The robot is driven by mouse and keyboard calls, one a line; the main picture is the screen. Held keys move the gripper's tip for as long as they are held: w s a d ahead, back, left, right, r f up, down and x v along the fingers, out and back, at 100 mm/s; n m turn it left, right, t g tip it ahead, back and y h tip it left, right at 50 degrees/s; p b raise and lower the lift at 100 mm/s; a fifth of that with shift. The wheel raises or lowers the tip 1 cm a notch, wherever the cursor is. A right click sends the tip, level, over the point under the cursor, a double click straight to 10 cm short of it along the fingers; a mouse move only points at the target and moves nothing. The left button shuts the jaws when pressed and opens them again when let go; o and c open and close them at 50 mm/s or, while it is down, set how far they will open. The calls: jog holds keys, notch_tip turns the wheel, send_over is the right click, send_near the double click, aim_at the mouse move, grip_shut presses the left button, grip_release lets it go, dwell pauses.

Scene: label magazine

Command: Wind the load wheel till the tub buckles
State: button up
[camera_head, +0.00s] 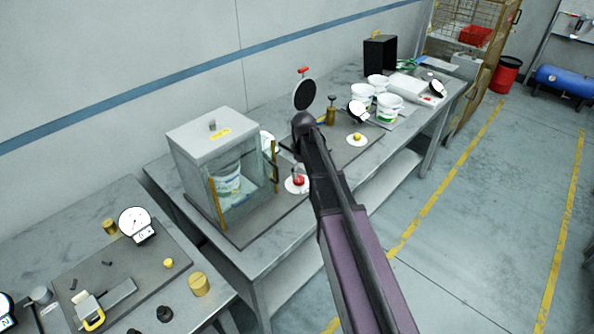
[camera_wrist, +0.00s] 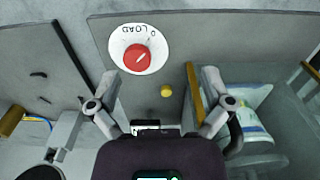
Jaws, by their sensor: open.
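The load wheel is a red knob (camera_wrist: 137,58) on a white dial marked LOAD and 0, in the wrist view. It also shows in the head view as a red knob (camera_head: 298,181) partly behind my arm. My gripper (camera_wrist: 160,77) is open and empty, its fingers spread over the bench and apart from the knob, which lies beyond the left fingertip. The white tub (camera_head: 229,186) stands upright inside a clear-walled box (camera_head: 212,137). Part of the tub (camera_wrist: 250,132) shows in the wrist view at right. In the head view my arm hides most of the gripper.
A black disc (camera_head: 303,95) with a red handle stands beyond my arm. A yellow knob (camera_head: 357,137) on a white dial and a gauge (camera_head: 358,111) are farther right. Several white tubs (camera_head: 388,107) stand at the back. Another gauge (camera_head: 134,221) is at left.

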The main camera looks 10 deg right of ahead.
aim_at(298, 179)
jog(key=w+r+n+p, duration=0.2)
jog(key=w+r, duration=0.1)
jog(key=w, duration=0.4)
jog(key=shift+n, duration=0.3)
jog(key=shift+f, duration=0.15)
notch_tip(298, 179, down, 13)
jog(key=b, duration=1.3)
jog(key=shift+f+b, duration=0.2)
jog(key=shift+b, duration=0.2)
jog(key=c, duration=1.1)
jog(key=shift+a, duration=0.2)
jog(key=shift+d, duration=0.15)
jog(key=shift+c, duration=0.2)
